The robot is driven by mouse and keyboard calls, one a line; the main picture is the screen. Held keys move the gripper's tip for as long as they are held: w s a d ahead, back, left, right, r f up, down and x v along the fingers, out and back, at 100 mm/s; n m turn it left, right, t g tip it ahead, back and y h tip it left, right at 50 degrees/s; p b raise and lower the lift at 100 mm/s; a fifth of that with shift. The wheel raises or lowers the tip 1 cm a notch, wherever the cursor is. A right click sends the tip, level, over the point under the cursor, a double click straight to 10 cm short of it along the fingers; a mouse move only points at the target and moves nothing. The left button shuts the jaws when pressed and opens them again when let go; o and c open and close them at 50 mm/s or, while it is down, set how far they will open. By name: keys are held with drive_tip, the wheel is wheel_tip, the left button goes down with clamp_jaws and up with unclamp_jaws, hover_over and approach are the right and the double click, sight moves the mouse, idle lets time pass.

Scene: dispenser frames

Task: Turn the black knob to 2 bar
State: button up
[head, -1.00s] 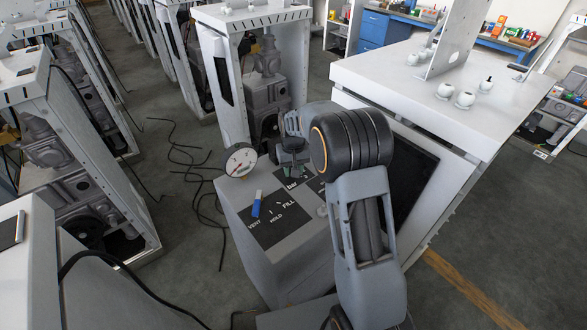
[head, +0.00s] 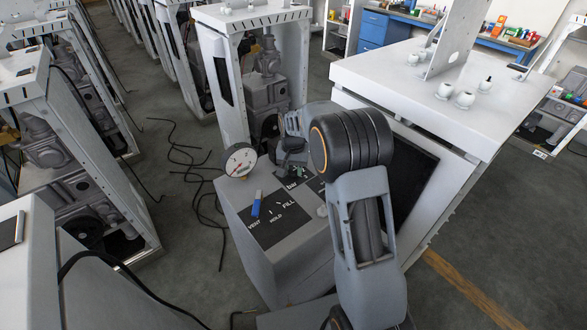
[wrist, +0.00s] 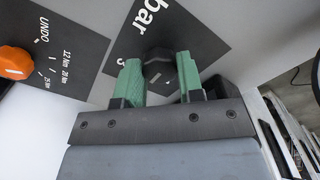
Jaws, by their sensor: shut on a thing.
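The black knob (wrist: 158,68) sits on a dark label panel in the wrist view, by a printed "bar" and a "3". My gripper (wrist: 160,78) is shut on it, with one green finger on each side. The knob's pointer and the rest of its scale are not readable, and part of the panel is hidden behind the fingers. In the head view my gripper (head: 291,168) is over the back of the grey box, and the knob cannot be told apart there. A round white gauge (head: 240,160) stands beside it; its reading is too small to tell.
A blue lever (head: 256,203) stands on the VENT, HOLD, FILL panel (head: 282,230) in front. An orange knob (wrist: 15,62) sits on another panel marked UNDO. A large white cabinet (head: 400,75) is close on the right. Black cables (head: 185,160) lie on the floor to the left.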

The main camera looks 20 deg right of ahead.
sight(293, 170)
drive_tip(key=o, duration=0.9)
drive_tip(key=shift+r, duration=0.1)
wheel_tip(293, 170, up, 14)
drive_tip(key=shift+f, duration=0.2)
idle(0.4)
drive_tip(key=shift+s+f+n+t+p, duration=0.15)
drive_tip(key=shift+s+n+t, duration=0.55)
drive_tip(key=shift+s, duration=3.5)
drive_tip(key=shift+s+f+n+t+p, duration=0.1)
drive_tip(key=shift+s+n+t, duration=0.6)
drive_tip(key=shift+s, duration=3.45)
drive_tip(key=shift+s+f+n+t+p, duration=0.15)
drive_tip(key=shift+s+n+t, duration=0.55)
drive_tip(key=shift+s, duration=3.5)
